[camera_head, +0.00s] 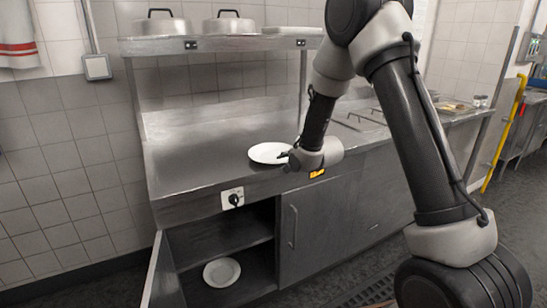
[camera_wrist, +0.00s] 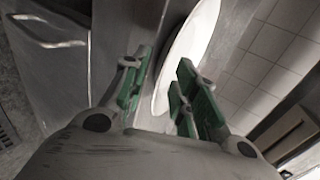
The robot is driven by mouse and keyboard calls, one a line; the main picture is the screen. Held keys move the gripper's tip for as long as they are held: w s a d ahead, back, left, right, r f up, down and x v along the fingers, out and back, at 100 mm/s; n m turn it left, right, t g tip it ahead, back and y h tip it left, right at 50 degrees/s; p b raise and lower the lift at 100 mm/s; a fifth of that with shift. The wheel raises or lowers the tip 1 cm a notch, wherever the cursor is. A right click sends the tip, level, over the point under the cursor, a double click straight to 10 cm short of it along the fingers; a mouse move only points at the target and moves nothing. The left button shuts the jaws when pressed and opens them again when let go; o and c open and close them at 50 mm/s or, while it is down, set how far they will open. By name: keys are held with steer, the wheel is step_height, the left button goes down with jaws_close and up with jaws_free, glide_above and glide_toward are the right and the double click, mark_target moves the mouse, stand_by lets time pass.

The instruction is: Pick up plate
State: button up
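A white round plate (camera_head: 265,152) lies on the steel counter, near its front edge. My gripper (camera_head: 286,155) is at the plate's right rim in the head view. In the wrist view, the green-padded fingers of my gripper (camera_wrist: 164,60) are apart, with the rim of the plate (camera_wrist: 188,50) between them. A gap shows between the left finger and the plate; the right finger covers part of the plate, so contact there cannot be told. A second white plate (camera_head: 222,272) lies on the low shelf inside the open cabinet.
The steel counter (camera_head: 185,165) is clear to the left of the plate. An upper shelf (camera_head: 215,44) above it carries two lidded pans (camera_head: 163,25) (camera_head: 229,23). A control knob (camera_head: 233,199) is on the counter front. A closed cabinet door (camera_head: 315,225) is below my gripper.

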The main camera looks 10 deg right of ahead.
steer(key=shift+w+a+f, duration=0.1)
steer(key=shift+w+f, duration=0.1)
steer(key=shift+w, duration=0.05)
jaws_close()
steer(key=shift+r, duration=0.1)
step_height(320, 180, up, 10)
steer(key=shift+f, duration=0.1)
steer(key=s+d+f+m+h, duration=0.2)
steer(key=s+d+m+h, duration=0.5)
steer(key=s+d, duration=0.1)
steer(key=shift+s+d+f, duration=0.25)
steer(key=shift+s+f, duration=0.1)
steer(key=shift+s, duration=0.5)
